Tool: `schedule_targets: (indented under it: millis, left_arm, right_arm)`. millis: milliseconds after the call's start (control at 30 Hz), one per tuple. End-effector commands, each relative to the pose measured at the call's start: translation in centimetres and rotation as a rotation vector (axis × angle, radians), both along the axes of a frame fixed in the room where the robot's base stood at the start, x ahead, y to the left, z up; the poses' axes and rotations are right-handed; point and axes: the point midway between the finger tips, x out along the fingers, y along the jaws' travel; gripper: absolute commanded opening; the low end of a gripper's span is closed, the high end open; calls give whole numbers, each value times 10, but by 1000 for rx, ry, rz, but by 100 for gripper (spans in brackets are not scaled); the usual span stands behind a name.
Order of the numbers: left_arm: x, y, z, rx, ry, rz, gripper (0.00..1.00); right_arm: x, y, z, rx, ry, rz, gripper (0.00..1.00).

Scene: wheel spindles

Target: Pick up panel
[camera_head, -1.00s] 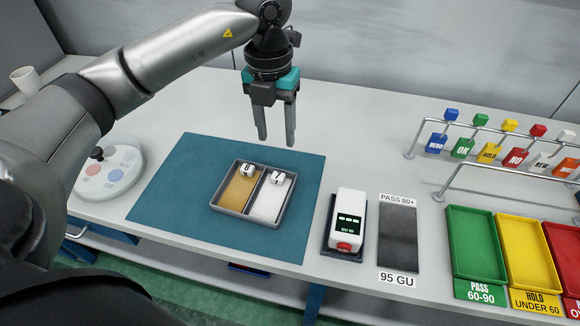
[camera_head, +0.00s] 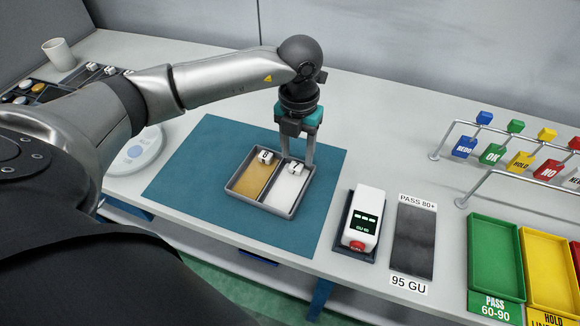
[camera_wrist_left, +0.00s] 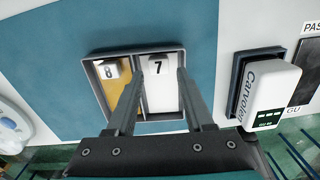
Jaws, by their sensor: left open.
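A grey two-compartment tray (camera_head: 233,189) lies on a blue-green mat. Its left compartment holds a tan panel (camera_head: 252,181) with a small white block marked 8 (camera_wrist_left: 110,69). Its right compartment holds a white panel (camera_head: 283,194) with a block marked 7 (camera_wrist_left: 157,64). My left gripper (camera_head: 297,158) is open and points down at the far end of the white panel. In the left wrist view its fingers (camera_wrist_left: 158,76) stand on either side of the block marked 7, with nothing clearly gripped. Contact cannot be told. My right gripper is not in view.
A white gloss meter (camera_head: 364,218) in a dark cradle and a dark grey plate (camera_head: 413,240) labelled 95 GU stand right of the mat (camera_head: 190,190). Green (camera_head: 494,255) and yellow trays and a rack of coloured tags (camera_head: 515,143) are further right. The mat's front is clear.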

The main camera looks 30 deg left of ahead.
Motion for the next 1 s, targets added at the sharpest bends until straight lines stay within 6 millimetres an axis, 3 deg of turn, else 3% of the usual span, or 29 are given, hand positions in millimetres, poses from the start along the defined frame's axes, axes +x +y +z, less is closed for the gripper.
schedule_targets:
  millis: [200, 500, 1000]
  left_arm:
    - [-1, 2, -33, 1, 4, 1, 52]
    - [0, 2, -39, 1, 1, -1, 52]
    - [0, 2, -38, 1, 1, 0, 0]
  right_arm:
    - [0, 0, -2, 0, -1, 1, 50]
    - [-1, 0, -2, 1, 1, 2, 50]
    - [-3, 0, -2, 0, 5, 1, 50]
